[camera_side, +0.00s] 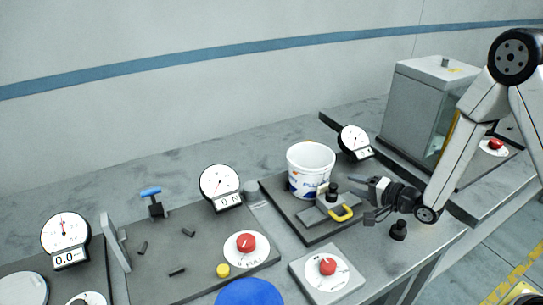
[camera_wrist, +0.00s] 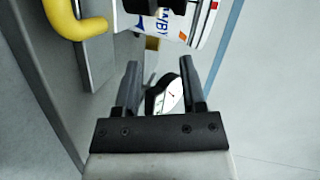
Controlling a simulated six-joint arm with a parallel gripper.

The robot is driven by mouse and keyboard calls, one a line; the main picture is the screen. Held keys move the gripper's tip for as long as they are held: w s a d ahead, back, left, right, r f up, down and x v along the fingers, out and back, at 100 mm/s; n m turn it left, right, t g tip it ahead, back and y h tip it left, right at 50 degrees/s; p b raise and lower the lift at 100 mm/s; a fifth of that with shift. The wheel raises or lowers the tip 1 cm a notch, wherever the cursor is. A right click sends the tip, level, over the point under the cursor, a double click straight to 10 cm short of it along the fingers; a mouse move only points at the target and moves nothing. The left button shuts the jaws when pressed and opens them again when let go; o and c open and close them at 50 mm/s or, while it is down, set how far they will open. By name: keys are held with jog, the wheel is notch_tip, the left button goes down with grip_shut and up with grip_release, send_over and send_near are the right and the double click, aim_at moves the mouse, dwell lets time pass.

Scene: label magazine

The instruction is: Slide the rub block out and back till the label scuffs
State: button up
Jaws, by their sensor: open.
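A white tub with a printed label (camera_side: 309,164) stands upright on a dark plate (camera_side: 281,199). The label's blue and orange print also shows in the wrist view (camera_wrist: 198,22), where I cannot make out any scuffing. The rub block (camera_side: 318,213), grey with a black knob and a yellow handle (camera_side: 343,214), is at the tub's front right; I cannot tell whether it touches the label. The yellow handle is at top left in the wrist view (camera_wrist: 66,22). My gripper (camera_side: 367,187) is open and empty, just right of the block and apart from the handle.
A dial gauge (camera_side: 354,140) stands behind the tub's plate. A glass-fronted cabinet (camera_side: 420,105) is at the back right. A panel with a red knob (camera_side: 327,267) is in front. More gauges and fixtures fill the left of the bench.

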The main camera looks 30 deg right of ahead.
aim_at(348, 217)
jog(key=shift+w+a+f+g+h, duration=0.15)
jog(key=shift+w+f+g+h, duration=0.05)
jog(key=shift+w+g+h, duration=0.4)
jog(key=shift+w+f+m+g+h, duration=0.2)
jog(key=shift+m+g+h, duration=0.25)
jog(key=shift+g, duration=0.35)
jog(key=shift+w+a+r+m+g+h, duration=0.15)
jog(key=shift+m+g+h, duration=0.2)
jog(key=shift+g, duration=0.45)
jog(key=shift+s+a+r+m+g+h, duration=0.15)
jog(key=shift+s+m+g+h, duration=0.1)
jog(key=shift+g, duration=0.2)
jog(key=shift+s+a+r+m+g+h, duration=0.15)
jog(key=shift+m+g+h, duration=0.1)
jog(key=shift+g, duration=0.2)
jog(key=s+g, duration=0.1)
jog(key=a+r+m+g, duration=0.1)
jog(key=shift+s+a+r+g+h, duration=0.15)
jog(key=shift+s+g+h, duration=0.15)
jog(key=shift+s, duration=0.1)
jog(key=s+a+r+m+g, duration=0.1)
jog(key=s+a+r+g, duration=0.2)
jog(key=s, duration=0.2)
jog(key=shift+r+m+g, duration=0.35)
jog(key=shift+m+g, duration=0.05)
jog(key=shift+w+a+f, duration=0.1)
jog(key=shift+f, duration=0.05)
